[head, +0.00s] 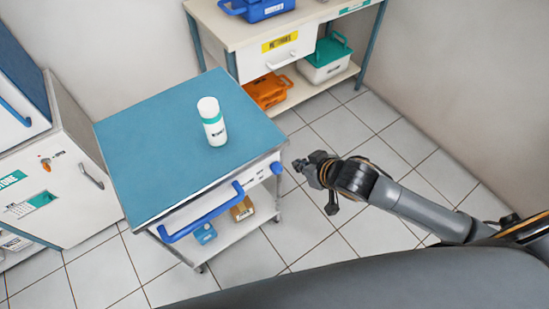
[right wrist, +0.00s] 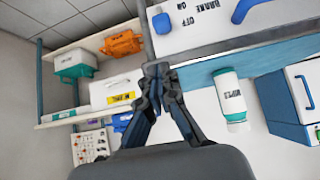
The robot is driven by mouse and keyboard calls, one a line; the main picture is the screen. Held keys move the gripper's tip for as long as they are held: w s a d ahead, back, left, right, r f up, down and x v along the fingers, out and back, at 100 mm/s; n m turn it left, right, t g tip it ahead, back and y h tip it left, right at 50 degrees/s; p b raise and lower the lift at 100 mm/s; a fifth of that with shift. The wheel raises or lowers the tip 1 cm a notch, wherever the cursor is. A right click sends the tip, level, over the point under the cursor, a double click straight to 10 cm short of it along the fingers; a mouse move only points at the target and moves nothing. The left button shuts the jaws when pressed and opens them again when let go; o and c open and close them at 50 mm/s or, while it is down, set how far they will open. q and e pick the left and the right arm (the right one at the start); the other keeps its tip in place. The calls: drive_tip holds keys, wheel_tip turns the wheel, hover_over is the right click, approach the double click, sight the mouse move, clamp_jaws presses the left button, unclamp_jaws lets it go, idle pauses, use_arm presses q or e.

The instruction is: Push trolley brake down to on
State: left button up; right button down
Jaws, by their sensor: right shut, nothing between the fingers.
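The trolley (head: 165,110) has a blue top and a white front panel. The brake lever (head: 277,168) is a small blue piece at the right end of that panel. In the right wrist view the blue brake lever (right wrist: 161,22) is beside the printed words BRAKE, ON and OFF; I cannot tell which setting it is at. My right gripper (head: 303,164) is shut and empty, just right of the lever and apart from it in the head view. Its closed fingertips (right wrist: 154,68) appear close to the lever in the right wrist view. My left gripper is not in view.
A white bottle (head: 212,124) stands upright on the trolley. A bench (head: 235,30) with bins stands behind, a white cabinet (head: 75,200) at left. Tiled floor at right is clear.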

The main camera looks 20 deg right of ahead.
drive_tip(key=shift+s+a+r, duration=0.1)
drive_tip(key=shift+a+r, duration=0.1)
drive_tip(key=shift+r, duration=0.3)
drive_tip(key=shift+s+a+r, duration=0.1)
drive_tip(key=shift+a+r, duration=0.1)
drive_tip(key=shift+r, duration=0.25)
hover_over(276, 165)
drive_tip(key=s, duration=0.2)
drive_tip(key=f, duration=0.7)
drive_tip(key=shift+s+d+f, duration=0.1)
drive_tip(key=shift+s+d, duration=0.1)
drive_tip(key=shift+d, duration=0.2)
wheel_tip(276, 165, down, 3)
drive_tip(key=shift+r, duration=0.2)
drive_tip(key=shift+s+f, duration=0.1)
drive_tip(key=shift+f, duration=0.55)
drive_tip(key=shift+f, duration=0.15)
